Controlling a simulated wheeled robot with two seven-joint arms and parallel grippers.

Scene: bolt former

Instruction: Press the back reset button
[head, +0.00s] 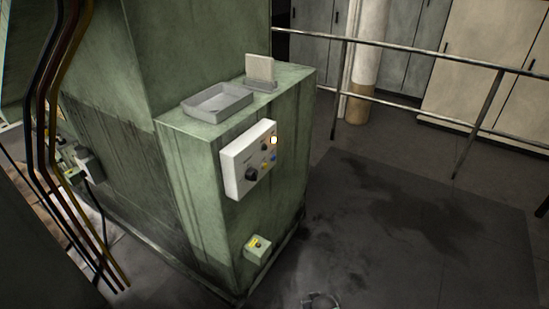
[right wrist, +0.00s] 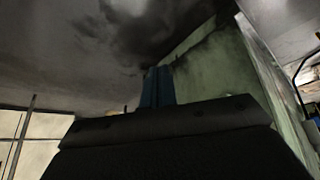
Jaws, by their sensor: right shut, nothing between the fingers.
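A green machine cabinet (head: 190,215) stands in the middle of the head view. Low on its right-hand face is a small pale green box (head: 257,250) with a yellow patch on its front. I cannot tell whether this is the back reset button. Higher on that face is a light grey control panel (head: 236,170) with a black knob, a lit button and other small buttons. In the right wrist view my right gripper (right wrist: 157,88) shows blue fingers, shut and empty, with the green machine wall (right wrist: 215,70) beyond. My left gripper is not in view.
A grey tray (head: 188,112) and a small upright plate (head: 261,68) sit on the cabinet top. Dark cables (head: 48,130) hang at the left. A metal railing (head: 410,49) runs behind on the right. The stained floor (head: 400,215) right of the cabinet is mostly clear.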

